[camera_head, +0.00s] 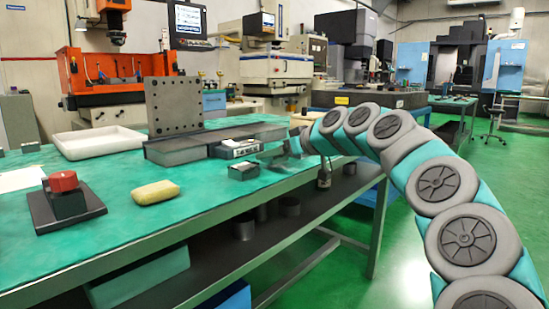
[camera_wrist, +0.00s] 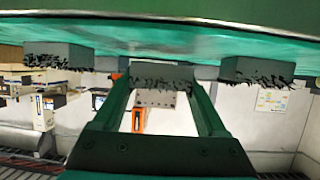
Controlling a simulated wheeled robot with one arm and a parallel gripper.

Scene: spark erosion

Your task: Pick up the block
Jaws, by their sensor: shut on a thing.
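The block (camera_wrist: 162,74) is a small dark grey piece with a rough, dark speckled face. In the wrist view it sits between the fingertips of my gripper (camera_wrist: 160,84), which is shut on it. The block is close to the green tabletop, which shows along the top of this view; I cannot tell whether it touches it. In the head view my gripper (camera_head: 283,153) is low over the right part of the green table (camera_head: 135,213). The held block is not clear there.
Two similar blocks flank it in the wrist view, one left (camera_wrist: 57,56) and one right (camera_wrist: 257,71). The table also bears a grey perforated plate (camera_head: 173,105), a white tray (camera_head: 98,142), a yellow sponge-like piece (camera_head: 155,192) and a red-topped device (camera_head: 63,183). The front middle is clear.

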